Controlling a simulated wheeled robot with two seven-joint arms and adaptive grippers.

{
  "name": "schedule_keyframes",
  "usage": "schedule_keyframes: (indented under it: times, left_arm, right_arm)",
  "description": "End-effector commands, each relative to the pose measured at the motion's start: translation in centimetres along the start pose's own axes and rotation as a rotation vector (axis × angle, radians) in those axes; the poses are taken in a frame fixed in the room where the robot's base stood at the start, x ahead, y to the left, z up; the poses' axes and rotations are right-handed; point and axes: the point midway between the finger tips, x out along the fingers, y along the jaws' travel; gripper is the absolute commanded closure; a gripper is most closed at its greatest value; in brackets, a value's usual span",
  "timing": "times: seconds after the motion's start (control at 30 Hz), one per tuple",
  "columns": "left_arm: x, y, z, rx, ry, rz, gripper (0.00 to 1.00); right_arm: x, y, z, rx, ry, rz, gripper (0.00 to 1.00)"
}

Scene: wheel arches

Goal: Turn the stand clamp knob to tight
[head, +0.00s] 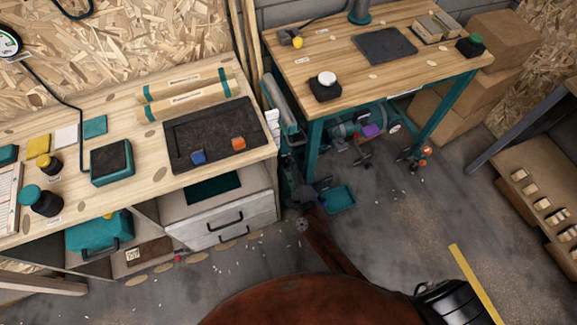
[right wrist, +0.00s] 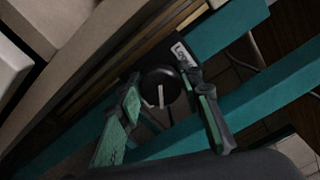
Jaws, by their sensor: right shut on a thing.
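The stand clamp knob (right wrist: 160,87) is a dark round knob with a pale pointer line, in the middle of the right wrist view. The line stands nearly upright in that picture. My right gripper (right wrist: 163,80) has one green-padded finger on each side of the knob and is shut on it. In the head view my right gripper (head: 306,192) is low beside the teal leg of the back bench; the knob is hidden there. A small white label (right wrist: 182,52) with dark marks sits beside the knob. My left gripper is not in view.
Teal bars (right wrist: 228,30) run close around the knob. In the head view a teal tray (head: 339,200) lies on the floor right of my right gripper. A drawer cabinet (head: 222,215) stands to the left. Open grey floor (head: 400,225) lies to the right.

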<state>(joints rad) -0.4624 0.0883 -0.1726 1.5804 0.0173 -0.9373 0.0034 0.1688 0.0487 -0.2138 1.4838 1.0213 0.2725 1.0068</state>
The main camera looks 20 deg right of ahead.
Motion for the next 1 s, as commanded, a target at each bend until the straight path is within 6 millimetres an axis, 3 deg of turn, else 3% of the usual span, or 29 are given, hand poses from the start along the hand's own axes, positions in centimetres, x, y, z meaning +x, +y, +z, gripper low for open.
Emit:
schedule_keyframes:
  times: [0.43,1.0]
  left_arm:
    - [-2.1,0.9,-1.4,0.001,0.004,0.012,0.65]
    - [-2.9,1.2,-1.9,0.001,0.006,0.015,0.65]
  right_arm:
    - [-0.1,0.2,0.0,0.309,0.0,0.004,0.91]
    - [-0.1,0.1,0.1,0.397,0.0,0.003,0.91]
